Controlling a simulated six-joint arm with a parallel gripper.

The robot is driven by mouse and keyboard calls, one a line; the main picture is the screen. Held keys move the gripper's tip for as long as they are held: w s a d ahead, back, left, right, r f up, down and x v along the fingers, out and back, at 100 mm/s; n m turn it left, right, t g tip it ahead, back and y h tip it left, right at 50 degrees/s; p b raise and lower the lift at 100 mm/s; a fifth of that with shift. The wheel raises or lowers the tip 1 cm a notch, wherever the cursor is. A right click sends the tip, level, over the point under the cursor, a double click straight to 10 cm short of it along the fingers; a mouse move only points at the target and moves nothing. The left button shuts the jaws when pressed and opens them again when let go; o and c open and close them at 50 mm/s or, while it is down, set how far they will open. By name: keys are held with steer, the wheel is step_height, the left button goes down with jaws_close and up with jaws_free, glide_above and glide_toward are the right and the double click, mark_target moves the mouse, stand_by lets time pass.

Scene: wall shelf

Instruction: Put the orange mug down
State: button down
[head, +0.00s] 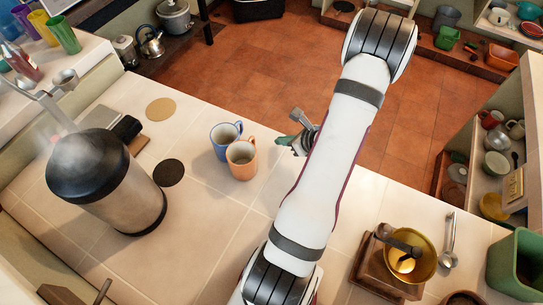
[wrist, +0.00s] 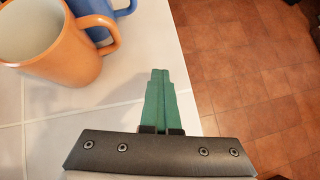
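The orange mug (head: 242,162) stands upright on the pale tiled counter near its edge. It also shows at the upper left of the wrist view (wrist: 68,55), with its handle toward my fingers. The blue mug (head: 222,143) stands right behind it, and in the wrist view (wrist: 92,8) it is partly cut off. My gripper (wrist: 160,75) has its green fingers together with nothing between them. It is apart from the orange mug, to the right of its handle, near the counter's edge. In the head view my gripper (head: 283,141) is partly hidden by my arm.
A black disc (head: 168,173) and a tan disc (head: 160,109) lie on the counter to the left. A steaming metal urn (head: 110,185) stands at the far left. A golden pot (head: 415,262) stands at the lower right. Tiles in front of the mugs are clear.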

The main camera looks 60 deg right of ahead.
steer(key=c, duration=1.6)
jaws_free()
steer(key=c, duration=1.2)
jaws_free()
steer(key=shift+o, duration=0.2)
steer(key=v, duration=1.5)
steer(key=shift+s, duration=0.15)
steer(key=o, duration=0.5)
steer(key=shift+s+r, duration=0.15)
steer(key=shift+r, duration=0.1)
steer(key=o, duration=0.7)
steer(key=shift+c, duration=0.2)
